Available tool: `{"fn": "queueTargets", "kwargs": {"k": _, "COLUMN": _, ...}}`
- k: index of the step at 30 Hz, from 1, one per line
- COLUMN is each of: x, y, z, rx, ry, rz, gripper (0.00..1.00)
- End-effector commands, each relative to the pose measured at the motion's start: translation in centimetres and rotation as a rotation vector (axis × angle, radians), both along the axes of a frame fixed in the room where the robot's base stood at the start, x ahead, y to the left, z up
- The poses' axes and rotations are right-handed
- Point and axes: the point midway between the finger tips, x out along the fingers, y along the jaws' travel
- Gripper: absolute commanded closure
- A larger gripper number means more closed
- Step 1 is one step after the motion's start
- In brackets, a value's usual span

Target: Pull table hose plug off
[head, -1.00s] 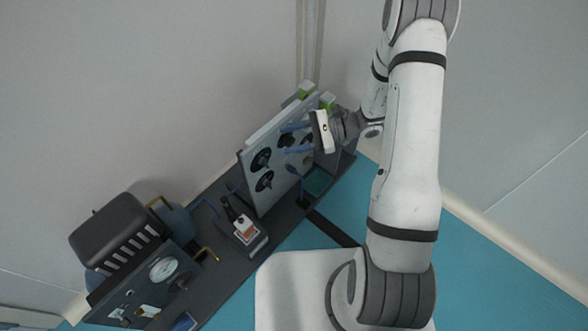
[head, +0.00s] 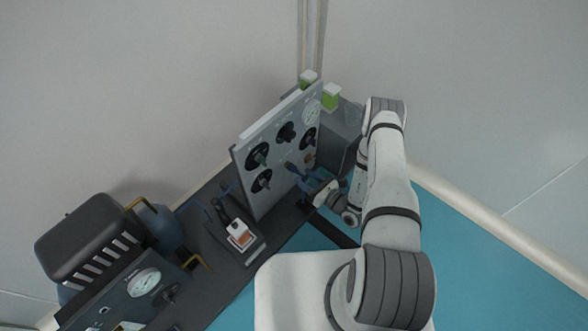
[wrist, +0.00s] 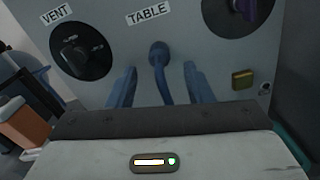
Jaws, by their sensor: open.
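The blue table hose plug (wrist: 158,52) sits in the panel under the TABLE label in the wrist view. Its blue hose (wrist: 163,85) hangs down from it and passes between my fingers. My gripper (wrist: 160,84) is open, with one blue finger on each side of the hose. The fingertips lie a little below the plug head and do not appear to grip it. In the head view my gripper (head: 306,178) is low in front of the panel's right part. The far ends of the hose are hidden behind my gripper body.
The upright grey panel (head: 258,133) carries several dark round dials. A white-and-orange item (head: 239,232) stands on the dark bench at left.

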Motion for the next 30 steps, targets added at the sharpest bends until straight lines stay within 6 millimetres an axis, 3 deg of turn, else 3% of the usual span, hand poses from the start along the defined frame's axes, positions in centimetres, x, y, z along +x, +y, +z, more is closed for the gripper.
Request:
{"fn": "queueTargets", "kwargs": {"k": 10, "x": 3.6, "y": 3.8, "z": -0.1, "rx": 0.000, "ry": -0.003, "rz": 0.004, "gripper": 0.53}}
{"fn": "queueTargets", "kwargs": {"k": 22, "x": 4.3, "y": 4.4, "z": 0.1, "rx": 0.000, "ry": -0.002, "rz": 0.001, "gripper": 0.53}}
{"fn": "queueTargets", "kwargs": {"k": 30, "x": 4.3, "y": 4.3, "z": 0.1, "rx": 0.000, "ry": -0.002, "rz": 0.001, "gripper": 0.75}}
